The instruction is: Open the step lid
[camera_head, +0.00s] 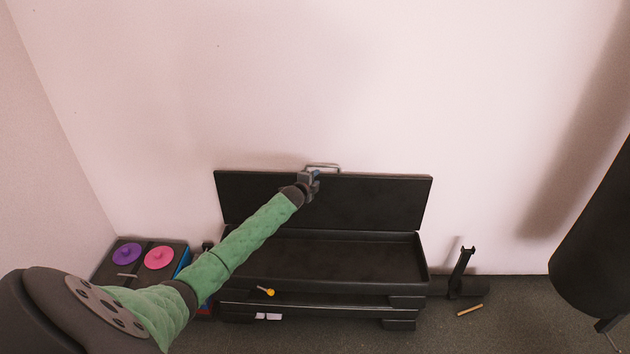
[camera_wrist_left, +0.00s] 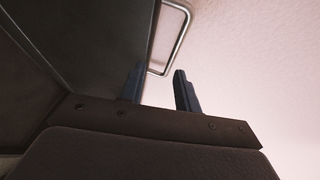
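The black step (camera_head: 318,268) stands against the wall, and its lid (camera_head: 375,202) is raised, nearly upright near the wall. The shallow inside of the step is exposed and looks empty. A metal handle (camera_head: 323,167) sticks up at the lid's top edge; it also shows in the left wrist view (camera_wrist_left: 183,30). My left gripper (camera_head: 313,176) is at the lid's top edge, just by the handle. In the left wrist view its two blue fingers (camera_wrist_left: 160,90) are apart with nothing between them, the handle lying beyond. My right gripper is not in view.
A dark box (camera_head: 142,262) with a purple disc (camera_head: 127,254) and a pink disc (camera_head: 159,258) stands left of the step. A black stand (camera_head: 462,268) and a small wooden stick (camera_head: 470,310) are on the floor at right. A large black hanging shape (camera_head: 597,235) fills the right edge.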

